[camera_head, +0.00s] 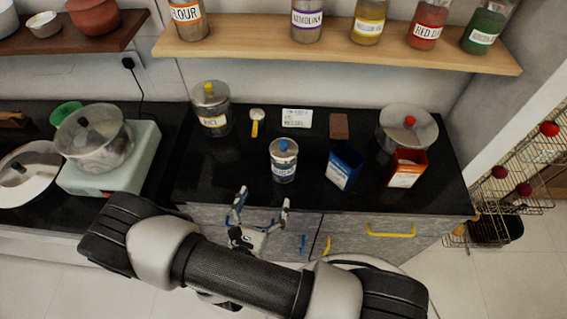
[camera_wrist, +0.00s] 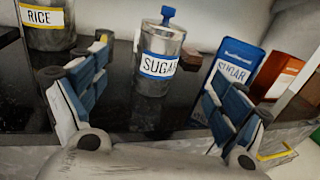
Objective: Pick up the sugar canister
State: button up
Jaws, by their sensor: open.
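The sugar canister (camera_head: 284,165) is a clear metal-lidded jar with a blue knob and a blue-edged "SUGAR" label. It stands upright on the black counter, near its front edge. In the wrist view the canister (camera_wrist: 160,60) stands ahead, between the fingers but beyond their tips. My gripper (camera_head: 263,203) is open and empty at the counter's front edge, short of the canister and slightly left of it. In the wrist view my gripper (camera_wrist: 160,80) shows blue-padded fingers spread wide at both sides.
A blue sugar box (camera_head: 343,168) and an orange-red box (camera_head: 407,168) stand to the right, before a lidded pot (camera_head: 407,128). A rice canister (camera_head: 211,108) stands at back left. A spoon (camera_head: 256,122), a card (camera_head: 297,118) and a brown block (camera_head: 339,126) lie behind. A shelf (camera_head: 340,45) hangs above.

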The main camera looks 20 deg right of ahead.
aim_at(279, 166)
jog(key=b+x, duration=0.1)
jog(key=x, duration=1)
jog(key=shift+d+b, duration=0.15)
jog(key=shift+b, duration=0.2)
jog(key=x, duration=0.1)
jog(key=b+x, duration=0.1)
jog(key=x, duration=0.2)
jog(key=shift+w+d+f, duration=0.1)
jog(key=shift+d+f, duration=0.05)
jog(key=shift+f, duration=0.2)
jog(key=shift+w+d, duration=0.25)
jog(key=shift+w, duration=0.15)
jog(key=shift+c, duration=0.5)
jog(key=shift+r, duration=0.1)
grip_shut()
